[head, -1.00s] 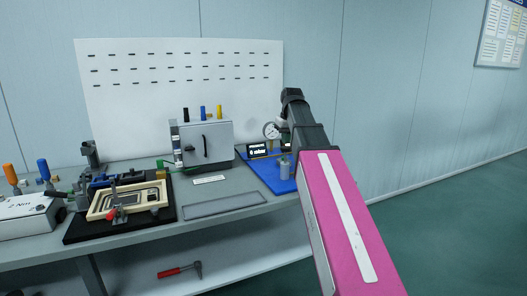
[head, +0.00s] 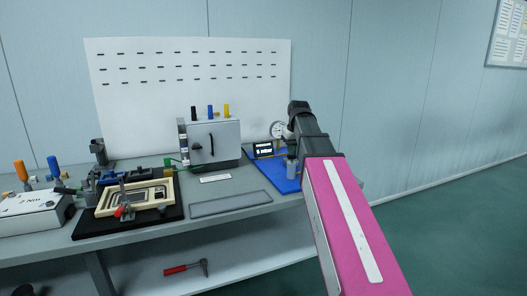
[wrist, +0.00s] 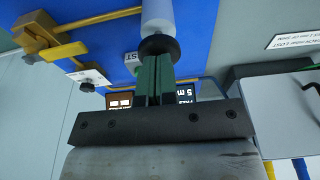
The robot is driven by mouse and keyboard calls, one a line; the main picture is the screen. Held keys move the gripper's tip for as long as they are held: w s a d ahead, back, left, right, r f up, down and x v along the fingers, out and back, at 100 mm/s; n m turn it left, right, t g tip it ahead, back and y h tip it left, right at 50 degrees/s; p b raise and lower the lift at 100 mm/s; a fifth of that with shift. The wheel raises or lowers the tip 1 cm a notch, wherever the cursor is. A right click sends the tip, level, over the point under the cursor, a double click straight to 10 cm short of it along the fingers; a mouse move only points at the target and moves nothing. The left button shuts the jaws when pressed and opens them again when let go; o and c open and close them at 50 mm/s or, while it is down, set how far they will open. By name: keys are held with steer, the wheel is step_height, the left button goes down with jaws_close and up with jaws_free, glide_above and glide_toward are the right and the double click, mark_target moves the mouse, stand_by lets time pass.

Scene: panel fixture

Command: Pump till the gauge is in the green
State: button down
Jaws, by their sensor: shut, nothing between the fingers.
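The round white gauge (head: 277,129) stands at the back of the blue board (head: 277,172), partly behind my arm in the head view. Its needle and any green band are too small to read. A small black display (head: 263,150) with white text stands left of it, and part shows in the wrist view (wrist: 186,97). A pale cylinder (wrist: 157,14) with a black round collar (wrist: 159,45) stands on the board, apparently the pump. My gripper (wrist: 152,73) is shut and empty, its green fingertips at the collar. I cannot tell whether they touch it. My arm hides the gripper in the head view.
Brass pipework (wrist: 75,42) with a small valve runs beside the cylinder. A grey box (head: 212,143) with a dark handle stands left of the board. A framed fixture (head: 140,197) lies further left. The grey tray (head: 228,204) in front looks empty.

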steer(key=shift+w+v, duration=0.15)
steer(key=shift+v, duration=0.75)
steer(key=shift+w+v, duration=0.2)
steer(key=shift+v, duration=0.75)
steer(key=shift+w+v, duration=0.15)
steer(key=shift+v, duration=0.75)
steer(key=shift+a, duration=0.2)
steer(key=shift+r, duration=0.15)
stand_by(0.7)
stand_by(0.6)
stand_by(2.2)
stand_by(0.6)
